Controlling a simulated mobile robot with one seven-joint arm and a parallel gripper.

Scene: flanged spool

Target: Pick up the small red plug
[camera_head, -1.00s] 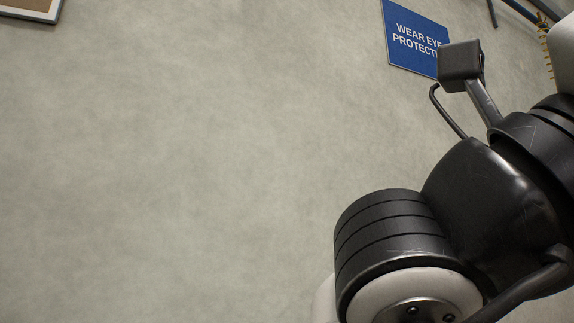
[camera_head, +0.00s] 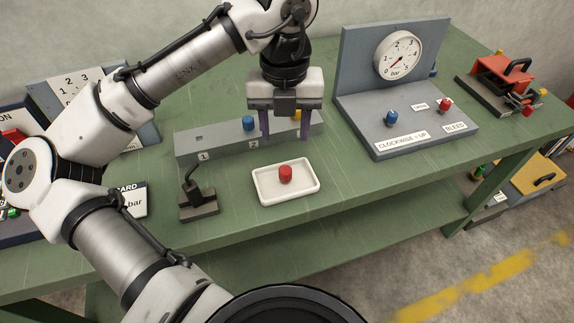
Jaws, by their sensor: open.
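The small red plug (camera_head: 285,174) stands in a shallow white tray (camera_head: 262,197) near the front edge of the green bench. My gripper (camera_head: 291,137) points down with its two purple fingers apart and nothing between them. It appears above and behind the tray, in front of the grey block. The plug is in full view and the gripper does not touch it.
A grey block (camera_head: 187,147) with blue (camera_head: 249,123) and yellow plugs stands behind the tray. A black stand (camera_head: 198,204) is to the left. A gauge panel (camera_head: 360,70) with blue and red knobs stands right. A red tool (camera_head: 500,70) lies far right.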

